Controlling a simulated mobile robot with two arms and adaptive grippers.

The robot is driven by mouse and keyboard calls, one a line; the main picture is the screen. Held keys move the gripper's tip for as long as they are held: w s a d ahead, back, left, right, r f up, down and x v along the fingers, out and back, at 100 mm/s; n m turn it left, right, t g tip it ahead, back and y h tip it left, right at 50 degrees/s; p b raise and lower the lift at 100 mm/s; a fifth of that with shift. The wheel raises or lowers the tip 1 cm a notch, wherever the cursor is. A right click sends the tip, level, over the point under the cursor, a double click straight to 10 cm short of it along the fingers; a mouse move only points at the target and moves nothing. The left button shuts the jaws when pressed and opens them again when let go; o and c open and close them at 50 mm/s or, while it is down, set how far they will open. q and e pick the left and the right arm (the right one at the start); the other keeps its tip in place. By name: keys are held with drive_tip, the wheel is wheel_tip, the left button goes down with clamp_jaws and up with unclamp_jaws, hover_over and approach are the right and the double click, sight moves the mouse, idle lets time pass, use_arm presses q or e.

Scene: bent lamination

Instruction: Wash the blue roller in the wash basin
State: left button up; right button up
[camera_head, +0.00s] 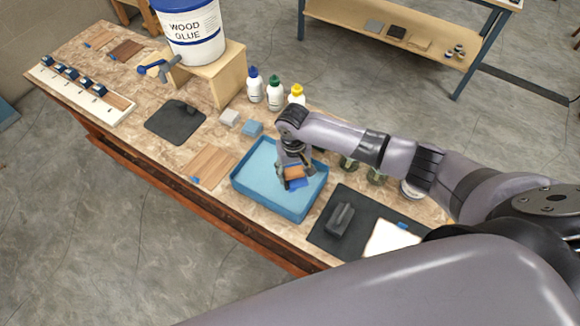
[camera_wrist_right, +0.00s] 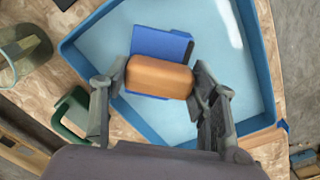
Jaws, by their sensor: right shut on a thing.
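The wash basin (camera_head: 245,184) is a light-blue tray of water on the workbench, and its wall also shows in the wrist view (camera_wrist_right: 262,70). My right gripper (camera_head: 293,180) is over the basin, its fingers on both sides of a rounded orange-brown grip. In the wrist view the blue part (camera_wrist_right: 160,44) sticks out past the grip, inside the basin walls. I cannot tell whether it touches the basin floor. My left gripper is not in view.
Bottles (camera_head: 274,93) stand behind the basin, and glass jars (camera_wrist_right: 20,45) are close beside it. A dark mat (camera_head: 325,230) with a grey tool lies to its right. A wood glue bucket (camera_head: 190,35) stands on a wooden stand at the back. A wooden board (camera_head: 212,165) lies left.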

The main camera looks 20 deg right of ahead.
drive_tip(key=shift+w+a+r, duration=0.1)
wheel_tip(320, 180, up, 6)
drive_tip(key=w+a, duration=0.1)
drive_tip(key=w, duration=0.1)
drive_tip(key=shift+a, duration=0.4)
idle(0.3)
drive_tip(key=shift+w+r, duration=0.1)
idle(0.9)
drive_tip(key=shift+r, duration=2.5)
